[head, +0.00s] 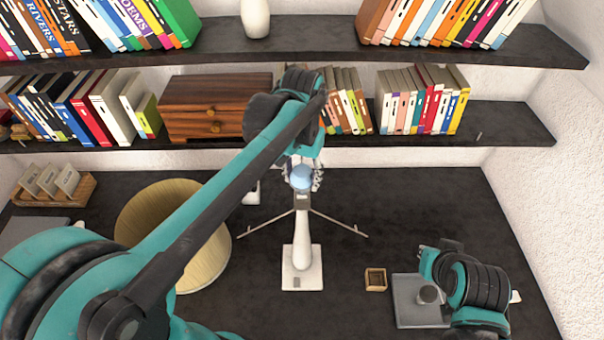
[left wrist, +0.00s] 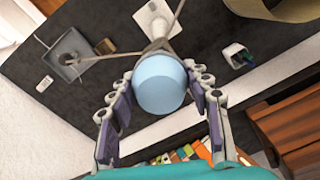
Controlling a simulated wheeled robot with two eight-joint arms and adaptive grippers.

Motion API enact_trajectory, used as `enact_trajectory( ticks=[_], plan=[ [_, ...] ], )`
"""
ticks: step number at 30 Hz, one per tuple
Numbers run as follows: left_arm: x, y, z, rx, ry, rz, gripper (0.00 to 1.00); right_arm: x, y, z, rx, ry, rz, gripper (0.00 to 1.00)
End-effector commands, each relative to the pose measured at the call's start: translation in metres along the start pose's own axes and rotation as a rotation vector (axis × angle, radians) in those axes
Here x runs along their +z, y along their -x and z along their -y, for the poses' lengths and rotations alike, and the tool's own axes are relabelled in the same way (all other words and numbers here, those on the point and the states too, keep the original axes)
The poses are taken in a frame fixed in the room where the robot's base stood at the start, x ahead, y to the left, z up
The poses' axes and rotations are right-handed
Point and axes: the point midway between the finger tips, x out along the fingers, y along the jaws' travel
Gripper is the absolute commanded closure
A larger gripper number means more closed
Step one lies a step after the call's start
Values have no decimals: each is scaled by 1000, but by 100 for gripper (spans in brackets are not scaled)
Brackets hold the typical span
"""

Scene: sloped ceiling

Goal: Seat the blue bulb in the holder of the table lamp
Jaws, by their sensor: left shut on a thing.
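The table lamp (head: 302,255) has a white post and a square white base, with a grey holder (head: 301,201) at its top. Two thin rods spread from just below the holder. The light blue bulb (head: 300,178) is right over the holder; I cannot tell whether it touches or sits inside. My left gripper (head: 302,172) comes from above and is shut on the bulb.
A round wooden container (head: 172,200) stands left of the lamp. A small wooden box (head: 376,279) and a grey plate with a knob (head: 408,312) lie to the right. Book shelves (head: 380,150) overhang the back.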

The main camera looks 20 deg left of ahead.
Motion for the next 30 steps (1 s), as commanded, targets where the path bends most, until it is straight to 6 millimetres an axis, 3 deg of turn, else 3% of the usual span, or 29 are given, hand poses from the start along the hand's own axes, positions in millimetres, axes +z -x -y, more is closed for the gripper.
enact_trajectory(
  ticks=[28,29,30],
  plan=[
    [0,-10,0,0,0,0,78,4,-6,0,0,0,0,100],
    [0,-10,0,0,0,0,49,4,-6,0,0,0,0,100],
    [0,-10,0,0,0,0,38,4,-6,0,0,0,0,100]
  ],
)
